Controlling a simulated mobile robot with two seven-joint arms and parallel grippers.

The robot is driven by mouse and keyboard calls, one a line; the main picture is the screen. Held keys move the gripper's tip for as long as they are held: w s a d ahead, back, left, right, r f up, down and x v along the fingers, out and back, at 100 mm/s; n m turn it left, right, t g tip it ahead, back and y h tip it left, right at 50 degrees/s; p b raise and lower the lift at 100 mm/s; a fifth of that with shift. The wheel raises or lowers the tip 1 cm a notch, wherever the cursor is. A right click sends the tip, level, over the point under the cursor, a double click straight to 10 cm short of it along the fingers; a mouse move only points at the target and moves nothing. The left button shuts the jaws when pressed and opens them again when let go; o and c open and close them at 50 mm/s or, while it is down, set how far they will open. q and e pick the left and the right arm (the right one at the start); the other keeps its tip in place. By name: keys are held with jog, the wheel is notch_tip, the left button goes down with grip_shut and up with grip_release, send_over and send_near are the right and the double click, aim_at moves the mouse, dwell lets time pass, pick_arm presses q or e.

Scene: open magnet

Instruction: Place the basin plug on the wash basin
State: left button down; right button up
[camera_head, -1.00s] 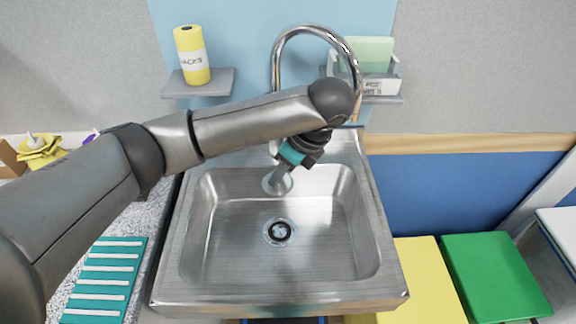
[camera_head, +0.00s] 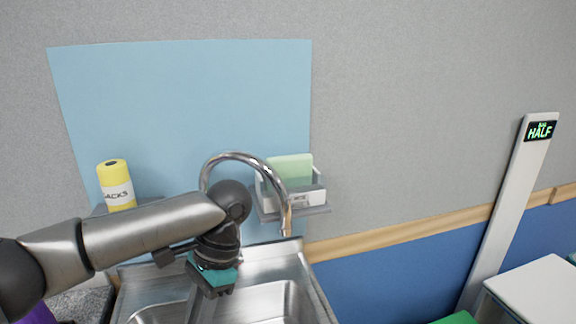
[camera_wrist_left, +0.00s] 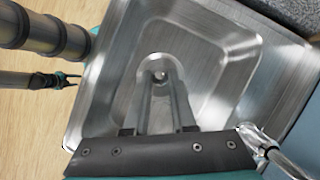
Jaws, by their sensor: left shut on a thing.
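The steel wash basin (camera_head: 276,298) is cut off at the bottom of the head view. The left wrist view shows its bowl (camera_wrist_left: 215,72). My left gripper (camera_wrist_left: 158,84) is over the bowl, with its fingers closed at the tips on a small grey round basin plug (camera_wrist_left: 158,66). In the head view my left gripper (camera_head: 193,306) reaches down over the basin, its tips and the plug out of sight. The drain is not clearly visible now. My right gripper (camera_wrist_left: 67,80) is small at the left of the wrist view, clear of the basin; its jaws are unclear.
A curved chrome tap (camera_head: 240,156) stands behind the basin, close to my left gripper. A yellow roll (camera_head: 116,186) on a shelf and a box with a green pad (camera_head: 290,180) are on the wall. A white post (camera_head: 510,210) reading HALF stands at the right.

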pick_arm(q)
jog(key=s+n, duration=0.1)
jog(key=n, duration=0.1)
jog(key=s+r+n+h, duration=0.1)
jog(key=n, duration=0.1)
jog(key=s+n+g+h, duration=0.1)
jog(key=n, duration=0.1)
jog(key=shift+s+a+r+b, duration=0.2)
jog(key=shift+a+r+b, duration=0.1)
jog(key=shift+b, duration=0.1)
jog(key=n, duration=0.1)
jog(key=s+r+n+h, duration=0.1)
jog(key=n, duration=0.1)
jog(key=shift+s, duration=0.25)
